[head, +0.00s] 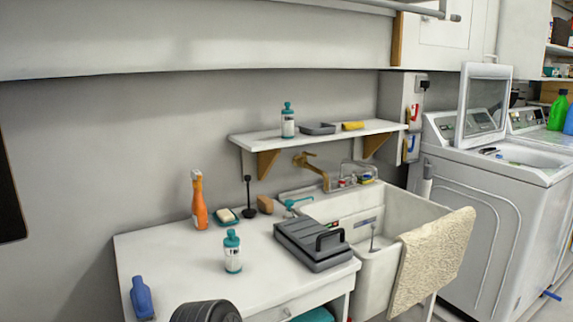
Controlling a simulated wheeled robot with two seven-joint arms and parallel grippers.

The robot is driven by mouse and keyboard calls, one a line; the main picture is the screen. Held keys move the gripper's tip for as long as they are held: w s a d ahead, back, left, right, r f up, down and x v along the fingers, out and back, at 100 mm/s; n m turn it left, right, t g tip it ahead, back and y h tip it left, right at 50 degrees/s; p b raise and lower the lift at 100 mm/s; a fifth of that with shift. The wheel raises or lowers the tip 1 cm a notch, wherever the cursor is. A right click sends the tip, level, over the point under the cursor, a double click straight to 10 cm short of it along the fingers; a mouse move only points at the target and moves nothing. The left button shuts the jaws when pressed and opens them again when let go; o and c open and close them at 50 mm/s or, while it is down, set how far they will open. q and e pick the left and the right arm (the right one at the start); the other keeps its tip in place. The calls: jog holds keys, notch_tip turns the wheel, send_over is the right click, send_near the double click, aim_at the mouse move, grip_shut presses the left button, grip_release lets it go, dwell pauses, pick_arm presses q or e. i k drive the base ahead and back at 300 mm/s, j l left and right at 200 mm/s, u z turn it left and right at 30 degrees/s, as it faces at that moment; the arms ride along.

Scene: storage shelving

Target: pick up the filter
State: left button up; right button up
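No object here is plainly marked as the filter. A dark grey, ribbed, rounded object (206,311) shows at the bottom edge in front of the white counter (165,255); its lower part is cut off, and I cannot tell whether it is the filter. A flat dark grey box with a black handle (313,245) lies on the counter's right end beside the sink; I cannot tell whether it is the filter either. Neither of my grippers is in view.
On the counter stand an orange spray bottle (199,202), a teal-capped bottle (232,252), a blue bottle (142,297) and a soap dish (226,216). A wall shelf (290,137) hangs above. The sink (385,222) and a washer (490,200) stand right. The counter's middle left is clear.

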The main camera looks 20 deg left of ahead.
aim_at(288, 116)
jog(key=i+l, duration=0.5)
jog(key=i, duration=0.2)
jog(key=i+l+u, duration=0.15)
jog(key=i+l, duration=0.3)
jog(key=i, duration=0.2)
